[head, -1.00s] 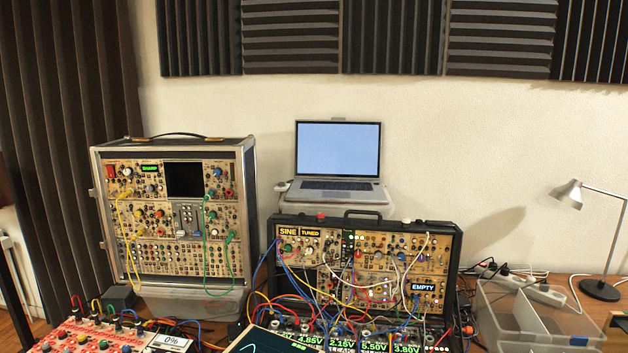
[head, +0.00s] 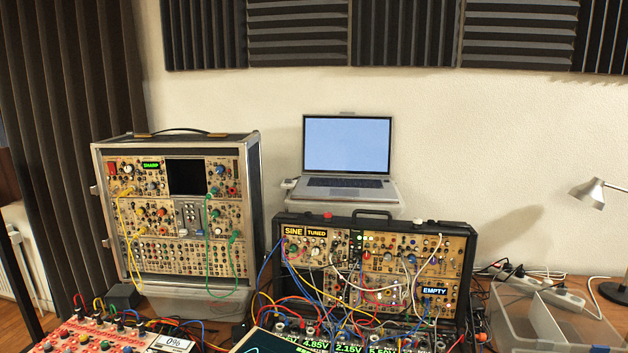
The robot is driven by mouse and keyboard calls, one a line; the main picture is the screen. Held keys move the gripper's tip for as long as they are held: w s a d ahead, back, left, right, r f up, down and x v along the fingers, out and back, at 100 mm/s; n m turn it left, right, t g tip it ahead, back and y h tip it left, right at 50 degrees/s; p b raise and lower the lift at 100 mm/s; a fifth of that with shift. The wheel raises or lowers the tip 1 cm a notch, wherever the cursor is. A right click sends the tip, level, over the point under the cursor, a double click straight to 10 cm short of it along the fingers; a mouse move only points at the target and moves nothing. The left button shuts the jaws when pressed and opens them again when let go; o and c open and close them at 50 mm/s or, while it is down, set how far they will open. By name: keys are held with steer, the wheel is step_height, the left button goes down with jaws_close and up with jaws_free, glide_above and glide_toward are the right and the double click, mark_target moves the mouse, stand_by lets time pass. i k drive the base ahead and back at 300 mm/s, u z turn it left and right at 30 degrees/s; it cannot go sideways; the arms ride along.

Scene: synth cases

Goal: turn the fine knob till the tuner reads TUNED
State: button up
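A tall modular rack (head: 180,270) stands at left; a small green display (head: 151,165) at its top appears to read SHARP. Knobs of several colours sit around it, including a white knob (head: 128,169) to its left. A lower black case (head: 400,222) of modules stands right of it. Its labels read SINE (head: 293,231) and TUNED (head: 316,232) at the top left, and EMPTY (head: 435,291) at right. I cannot tell which knob is the fine knob; lettering is too small. My gripper is not in view.
A laptop (head: 347,150) stands behind the black case. Patch cables (head: 300,280) hang across its front. A red panel (head: 95,338) with knobs is at the lower left. A clear divided bin (head: 520,318) and a desk lamp (head: 590,195) are at right.

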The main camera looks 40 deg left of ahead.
mark_target(152, 186)
steer(key=z, duration=0.05)
steer(key=k, duration=1.05)
steer(key=u, duration=1.8)
steer(key=i, duration=1)
